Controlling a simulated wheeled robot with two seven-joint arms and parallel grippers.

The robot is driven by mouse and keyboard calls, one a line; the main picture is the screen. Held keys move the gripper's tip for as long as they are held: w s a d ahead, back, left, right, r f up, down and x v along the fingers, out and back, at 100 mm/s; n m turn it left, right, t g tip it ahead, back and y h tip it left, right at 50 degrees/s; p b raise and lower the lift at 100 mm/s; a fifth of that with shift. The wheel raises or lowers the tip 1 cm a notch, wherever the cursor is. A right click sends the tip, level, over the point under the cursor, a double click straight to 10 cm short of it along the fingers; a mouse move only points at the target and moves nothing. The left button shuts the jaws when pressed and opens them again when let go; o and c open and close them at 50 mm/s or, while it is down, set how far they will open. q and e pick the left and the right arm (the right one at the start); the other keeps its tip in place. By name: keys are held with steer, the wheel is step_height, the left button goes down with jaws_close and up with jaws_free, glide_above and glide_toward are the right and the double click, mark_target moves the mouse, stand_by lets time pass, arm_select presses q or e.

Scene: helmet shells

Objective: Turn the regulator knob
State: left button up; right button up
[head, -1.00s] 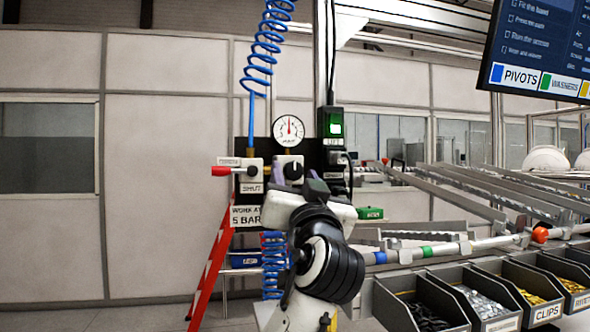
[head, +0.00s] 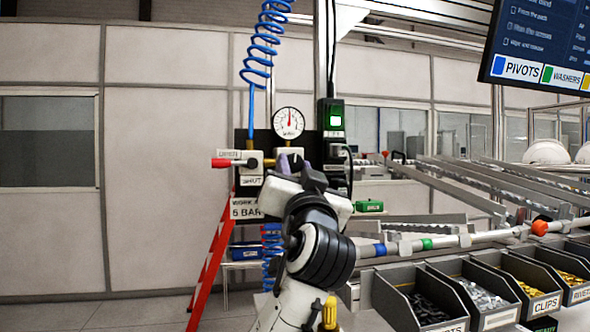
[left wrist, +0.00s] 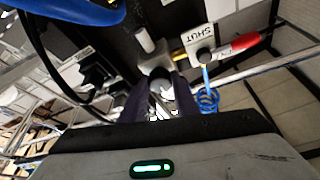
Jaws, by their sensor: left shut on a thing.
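The regulator knob (head: 296,160) is black and sits on the dark panel, just below the round white gauge (head: 289,123). The gauge's needle points roughly straight up. My left gripper (head: 294,168) is at the knob, its purple-grey fingers on either side of it and shut on it. The gripper body is tilted and hides the lower part of the knob. In the left wrist view the dark fingers (left wrist: 160,92) reach to the pale regulator body (left wrist: 156,62); the knob between them is partly hidden. My right gripper is not in view.
A red-handled shut-off valve (head: 228,163) is left of the knob. A box with a green light (head: 334,121) is to the right. A blue coiled hose (head: 264,45) hangs above. Parts bins (head: 425,300) and rails stand at the right.

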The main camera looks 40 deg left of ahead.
arm_select(q)
steer(key=shift+s+a+r+m+t+h, duration=0.1)
steer(key=shift+m+t+h, duration=0.45)
steer(key=shift+m, duration=1.1)
steer(key=shift+s+m+t+h, duration=0.15)
steer(key=shift+m+h, duration=0.7)
steer(key=shift+m, duration=0.8)
steer(key=shift+w, duration=0.15)
steer(key=o, duration=1.1)
steer(key=shift+c, duration=0.2)
steer(key=b+v, duration=0.2)
steer(key=v, duration=0.8)
